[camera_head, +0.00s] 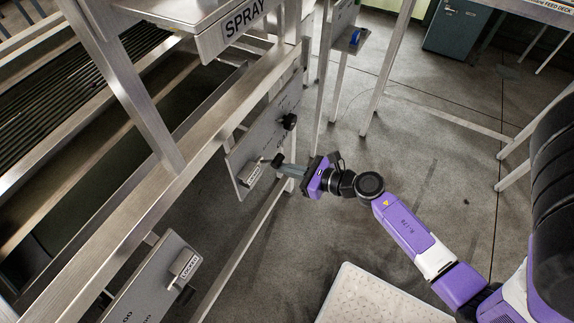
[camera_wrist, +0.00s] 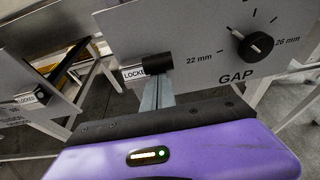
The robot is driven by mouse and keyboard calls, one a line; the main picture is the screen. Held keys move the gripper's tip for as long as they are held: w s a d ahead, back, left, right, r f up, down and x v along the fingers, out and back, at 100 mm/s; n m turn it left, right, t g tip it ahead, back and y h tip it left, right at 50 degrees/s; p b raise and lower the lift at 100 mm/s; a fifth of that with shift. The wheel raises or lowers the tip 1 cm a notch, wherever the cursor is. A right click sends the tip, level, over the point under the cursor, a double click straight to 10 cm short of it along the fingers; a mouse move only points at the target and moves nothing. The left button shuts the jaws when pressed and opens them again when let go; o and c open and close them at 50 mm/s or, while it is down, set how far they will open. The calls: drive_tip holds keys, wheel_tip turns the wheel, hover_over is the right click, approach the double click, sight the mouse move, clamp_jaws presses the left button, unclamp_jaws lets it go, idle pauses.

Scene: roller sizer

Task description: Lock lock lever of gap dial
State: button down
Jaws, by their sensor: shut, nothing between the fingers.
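The gap dial (camera_wrist: 255,45) is a black knob on a grey panel (camera_wrist: 205,30) marked GAP, with 22 mm and 26 mm labels; its pointer aims up and left. The dial also shows in the head view (camera_head: 289,121). The lock lever has a black cylindrical grip (camera_wrist: 157,63) at the panel's lower left, beside a white LOCKED label (camera_wrist: 134,73). The grip also shows in the head view (camera_head: 277,160). My gripper (camera_head: 281,166) is shut and empty, its fingertips (camera_wrist: 154,82) right at the grip; I cannot tell whether they touch. The fingers hide part of the lever.
A second panel with a LOCKED label (camera_head: 185,267) is at the lower left; it shows at the left of the wrist view (camera_wrist: 30,98). Steel frame rails (camera_head: 165,180) run beside the panels. A SPRAY sign (camera_head: 245,18) hangs above. Floor right of my gripper is open.

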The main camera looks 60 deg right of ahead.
drive_tip(key=shift+w+r+p, duration=0.4)
drive_tip(key=shift+r+p, duration=0.05)
drive_tip(key=shift+r, duration=0.3)
drive_tip(key=shift+f, duration=0.1)
wheel_tip(320, 180, down, 5)
drive_tip(key=s+b, duration=0.1)
drive_tip(key=b, duration=0.3)
drive_tip(key=r+v, duration=0.2)
drive_tip(key=v, duration=0.8)
drive_tip(key=shift+w, duration=0.2)
